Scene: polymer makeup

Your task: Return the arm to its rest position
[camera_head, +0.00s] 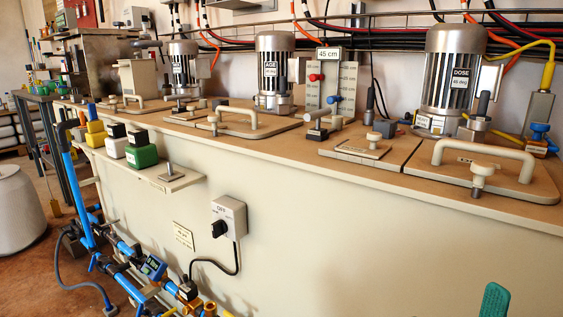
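A green, ridged tip (495,300) pokes up at the bottom edge on the right, in front of the tank wall. It looks like a fingertip of my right gripper, but the rest is cut off by the frame. I cannot tell whether that gripper is open or shut, or whether it holds anything. My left gripper and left arm are not in view.
A long beige tank (330,215) with a brown top carries motors, including the DOSE motor (452,75), and handled lids (485,175). A rotary switch box (228,217) sticks out from its front. Blue pipes (75,190) stand at left.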

